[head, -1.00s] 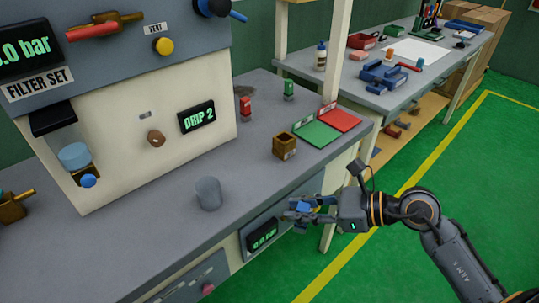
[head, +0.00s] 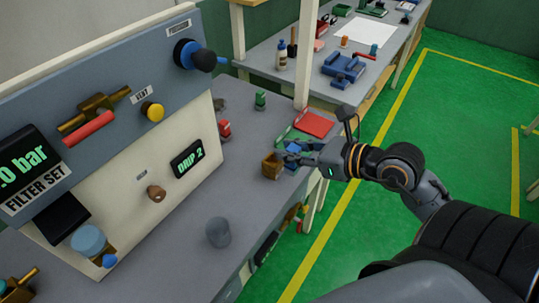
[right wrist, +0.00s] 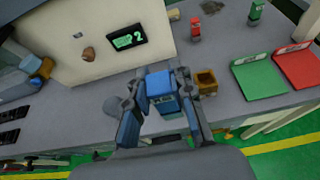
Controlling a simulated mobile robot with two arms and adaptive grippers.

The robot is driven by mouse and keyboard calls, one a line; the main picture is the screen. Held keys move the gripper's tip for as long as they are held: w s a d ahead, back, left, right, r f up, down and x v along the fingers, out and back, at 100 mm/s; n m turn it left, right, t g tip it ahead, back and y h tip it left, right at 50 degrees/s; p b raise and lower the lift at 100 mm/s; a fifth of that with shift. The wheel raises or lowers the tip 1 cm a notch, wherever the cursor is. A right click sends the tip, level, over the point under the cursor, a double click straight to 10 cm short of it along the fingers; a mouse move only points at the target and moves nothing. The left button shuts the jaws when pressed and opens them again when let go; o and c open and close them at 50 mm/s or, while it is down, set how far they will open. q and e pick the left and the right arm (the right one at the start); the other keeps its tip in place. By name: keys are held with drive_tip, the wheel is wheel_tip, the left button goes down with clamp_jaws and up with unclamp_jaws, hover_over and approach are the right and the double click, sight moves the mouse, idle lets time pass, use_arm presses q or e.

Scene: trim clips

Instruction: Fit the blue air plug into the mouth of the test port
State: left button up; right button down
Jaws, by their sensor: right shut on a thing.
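My right gripper (head: 296,157) is shut on the blue air plug (right wrist: 163,88), a blue block with a pale label on its face. The plug is between both fingers in the right wrist view; in the head view it is small and partly covered by the fingers. A brass box with an open square mouth (head: 271,167), which looks like the test port, stands on the bench. In the head view the gripper is just right of it. In the right wrist view the box (right wrist: 206,81) shows right of the plug, beyond the right finger. My left gripper is out of view.
A grey cup (head: 218,232) stands on the bench before the filter panel (head: 130,150). Red (head: 225,129) and green (head: 260,100) clips stand behind the box. Green (right wrist: 258,76) and red (right wrist: 298,66) pads lie to the right. The bench between cup and box is clear.

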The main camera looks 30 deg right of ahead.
drive_tip(key=w+d+f, duration=0.1)
drive_tip(key=w+f, duration=0.3)
drive_tip(key=w+d+f+p, duration=0.1)
drive_tip(key=w+f, duration=0.2)
drive_tip(key=w, duration=0.1)
drive_tip(key=w+d+f+p, duration=0.1)
drive_tip(key=w+f, duration=0.3)
drive_tip(key=shift+w+d+f, duration=0.15)
drive_tip(key=shift+w+f, duration=0.05)
drive_tip(key=shift+f, duration=0.55)
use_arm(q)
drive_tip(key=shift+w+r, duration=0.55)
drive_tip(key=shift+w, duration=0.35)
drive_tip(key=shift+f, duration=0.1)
use_arm(e)
drive_tip(key=shift+f, duration=0.1)
drive_tip(key=c, duration=1.2)
unclamp_jaws()
drive_tip(key=shift+o, duration=0.2)
